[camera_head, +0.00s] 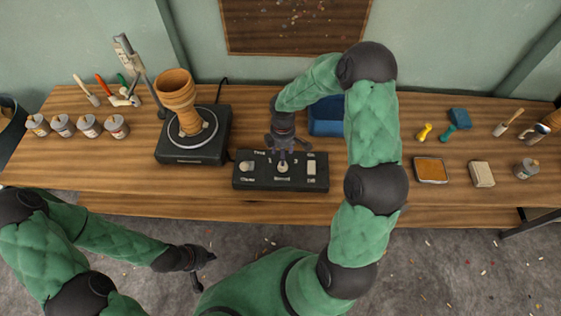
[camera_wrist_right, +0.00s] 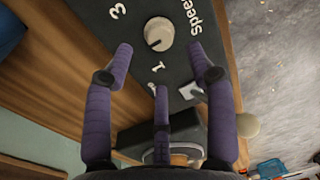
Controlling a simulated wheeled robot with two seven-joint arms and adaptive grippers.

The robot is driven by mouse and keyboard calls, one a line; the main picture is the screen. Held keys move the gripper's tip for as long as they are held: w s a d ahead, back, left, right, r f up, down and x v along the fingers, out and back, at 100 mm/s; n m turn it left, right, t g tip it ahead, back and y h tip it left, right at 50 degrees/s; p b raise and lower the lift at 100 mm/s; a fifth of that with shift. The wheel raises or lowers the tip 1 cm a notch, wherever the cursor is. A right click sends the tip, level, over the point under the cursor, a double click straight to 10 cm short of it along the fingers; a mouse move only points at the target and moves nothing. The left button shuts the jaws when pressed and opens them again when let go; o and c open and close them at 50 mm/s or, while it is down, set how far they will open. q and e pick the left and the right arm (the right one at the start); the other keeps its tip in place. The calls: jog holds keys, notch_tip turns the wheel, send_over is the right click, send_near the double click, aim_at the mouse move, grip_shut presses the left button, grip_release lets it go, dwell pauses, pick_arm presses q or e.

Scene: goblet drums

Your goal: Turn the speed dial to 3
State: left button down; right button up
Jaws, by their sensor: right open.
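In the right wrist view the dial (camera_wrist_right: 159,34) lies just ahead of my fingers, beside the printed "Speed", "1" and "3". My left gripper (camera_head: 205,271) is open and empty, low in front of the table.
A goblet drum (camera_head: 178,94) stands on a turntable (camera_head: 168,152) to the left. A blue bin (camera_head: 325,117) is behind the box. Tins, tools and a sponge tray (camera_head: 431,170) lie farther out.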

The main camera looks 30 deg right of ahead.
jog(key=f, duration=0.3)
jog(key=f+b, duration=0.1)
jog(key=f, duration=0.2)
jog(key=shift+s+a+f, duration=0.1)
jog(key=shift+s, duration=0.1)
grip_shut()
